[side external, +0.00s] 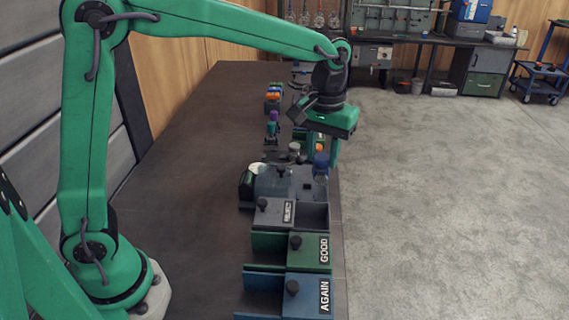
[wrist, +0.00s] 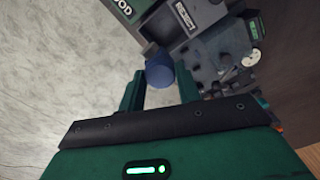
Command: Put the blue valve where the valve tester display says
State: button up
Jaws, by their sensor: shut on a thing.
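My gripper (side external: 328,158) is shut on the blue valve (side external: 321,161), at the right side of the valve tester (side external: 283,185). In the wrist view the blue valve (wrist: 159,72) shows between the two green fingers (wrist: 158,88). I cannot tell whether its lower end touches the tester. The tester's display (wrist: 255,27) glows green in the wrist view, but its text is too small to read. In front are a grey REJECT bin (side external: 316,214), a green GOOD bin (side external: 265,245) and a blue AGAIN bin (side external: 262,281).
Each bin has a knobbed lid panel. The REJECT panel (side external: 271,212) sits left of a dark opening; the GOOD panel (side external: 307,256) and AGAIN panel (side external: 306,292) sit on the right. Other coloured valves (side external: 272,128) stand behind the tester. The table's left side is clear.

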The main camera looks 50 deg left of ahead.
aim_at(316, 167)
jog(key=f, duration=0.4)
jog(key=s+f, duration=0.1)
jog(key=f, duration=0.1)
jog(key=shift+a+f, duration=0.25)
jog(key=shift+a, duration=0.1)
jog(key=shift+f, duration=0.1)
dwell(0.6)
jog(key=shift+f, duration=1.95)
jog(key=shift+f, duration=2.85)
dwell(1.4)
